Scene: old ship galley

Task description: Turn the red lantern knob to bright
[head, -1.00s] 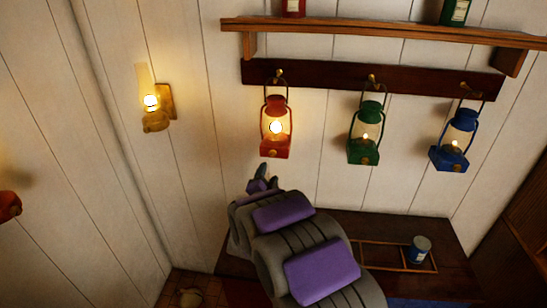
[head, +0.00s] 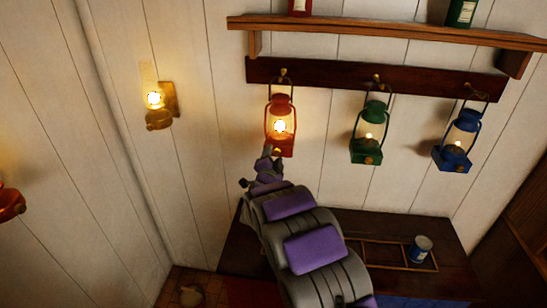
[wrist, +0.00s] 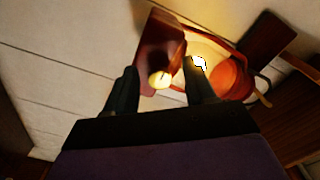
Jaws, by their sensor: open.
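The red lantern (head: 280,103) hangs from a hook at the left of the lantern row and is lit. Its red base and glowing glass also show in the wrist view, where the red body (wrist: 157,45) is tilted. A small round brass-coloured knob (wrist: 159,80) on its base lies between my two dark fingers. My gripper (wrist: 160,75) is open, with one finger on each side of the knob. Whether either finger touches it I cannot tell. In the head view my gripper (head: 267,161) is at the lantern's lower front and hides the knob there.
A green lantern (head: 368,150) and a blue lantern (head: 452,158) hang to the right, both lit. A shelf (head: 380,29) runs above them. A lit brass wall lamp (head: 159,118) is to the left. A counter (head: 435,238) below holds a blue can (head: 420,249).

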